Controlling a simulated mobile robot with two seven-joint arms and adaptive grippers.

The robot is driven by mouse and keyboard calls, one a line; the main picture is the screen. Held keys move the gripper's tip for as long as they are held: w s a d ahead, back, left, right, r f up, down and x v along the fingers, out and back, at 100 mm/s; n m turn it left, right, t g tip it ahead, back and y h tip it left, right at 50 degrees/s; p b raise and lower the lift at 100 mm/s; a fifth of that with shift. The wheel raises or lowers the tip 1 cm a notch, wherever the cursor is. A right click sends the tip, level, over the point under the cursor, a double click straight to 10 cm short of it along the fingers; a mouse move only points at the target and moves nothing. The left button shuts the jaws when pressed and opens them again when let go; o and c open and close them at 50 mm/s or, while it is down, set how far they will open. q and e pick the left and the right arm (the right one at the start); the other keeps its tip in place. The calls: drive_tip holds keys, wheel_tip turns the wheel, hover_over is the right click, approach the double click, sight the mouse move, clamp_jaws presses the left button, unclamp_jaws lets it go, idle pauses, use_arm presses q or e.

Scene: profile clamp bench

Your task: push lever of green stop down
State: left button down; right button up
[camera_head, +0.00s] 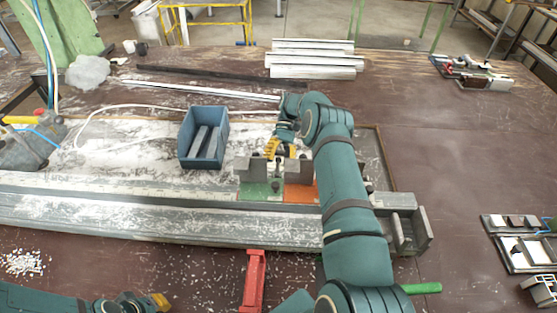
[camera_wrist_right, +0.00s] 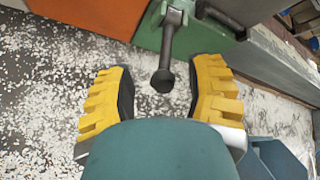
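The green stop (camera_head: 257,190) stands on the grey rail beside the orange stop (camera_head: 301,192). Both also show at the top of the right wrist view, the green stop (camera_wrist_right: 200,38) right of the orange stop (camera_wrist_right: 108,14). The green stop's dark lever (camera_wrist_right: 168,45) has a round black knob, which appears between my right fingers in that view; I see no contact. My right gripper (camera_head: 283,150) is open behind the stops; its two yellow fingers (camera_wrist_right: 160,98) are well apart. My left gripper (camera_head: 158,301) is at the bottom left, partly cut off, its opening unclear.
A blue bin (camera_head: 187,149) holding grey bars stands left of my right gripper. A red clamp-like part (camera_head: 253,281) lies in front of the rail. Silver profiles (camera_head: 312,58) lie at the back. White chips litter the bench around the rail.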

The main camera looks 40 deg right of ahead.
sight(278, 158)
wheel_tip(278, 158, up, 10)
idle(0.7)
drive_tip(key=shift+a, duration=0.1)
idle(0.4)
